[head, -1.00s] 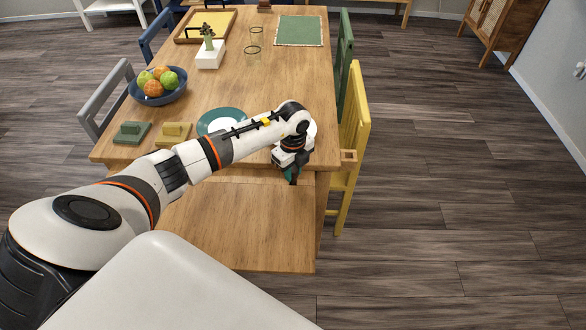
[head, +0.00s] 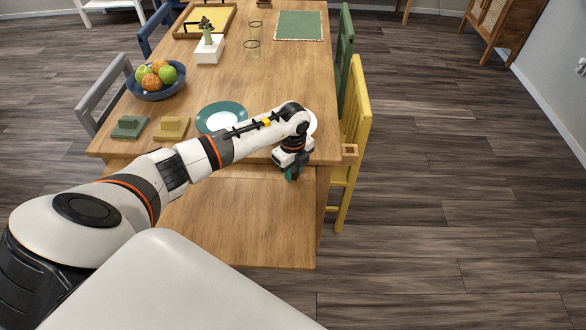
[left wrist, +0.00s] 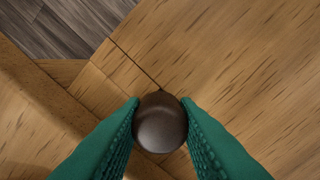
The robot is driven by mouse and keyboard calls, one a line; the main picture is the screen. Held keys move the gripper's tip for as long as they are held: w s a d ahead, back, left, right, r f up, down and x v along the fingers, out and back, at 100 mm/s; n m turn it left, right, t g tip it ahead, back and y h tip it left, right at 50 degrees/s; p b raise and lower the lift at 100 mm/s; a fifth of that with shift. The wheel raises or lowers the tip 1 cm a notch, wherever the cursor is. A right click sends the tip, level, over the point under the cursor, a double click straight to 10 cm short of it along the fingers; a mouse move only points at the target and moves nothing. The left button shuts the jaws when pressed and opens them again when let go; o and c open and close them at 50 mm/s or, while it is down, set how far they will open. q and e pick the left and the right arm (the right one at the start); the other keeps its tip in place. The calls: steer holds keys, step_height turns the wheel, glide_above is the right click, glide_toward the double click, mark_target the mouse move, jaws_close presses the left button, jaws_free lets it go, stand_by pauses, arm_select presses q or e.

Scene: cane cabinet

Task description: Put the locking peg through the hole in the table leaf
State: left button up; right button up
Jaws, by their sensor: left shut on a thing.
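The locking peg shows in the left wrist view as a round, dark brown knob (left wrist: 160,122). My left gripper (left wrist: 160,125) is shut on it, with a green finger on each side. In the head view the left gripper (head: 291,174) is over the table's front edge, near its right corner. The table leaf (head: 240,225) is a plain wooden panel at the near end of the table. The peg's shaft is hidden below the knob, and I cannot see the hole. My right gripper is not in view.
A yellow chair (head: 357,130) stands close right of the gripper. Floor at right is clear.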

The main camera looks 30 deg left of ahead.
arm_select(q)
steer(key=o, duration=1)
steer(key=shift+f, duration=0.1)
step_height(320, 180, up, 12)
steer(key=shift+s+f, duration=0.1)
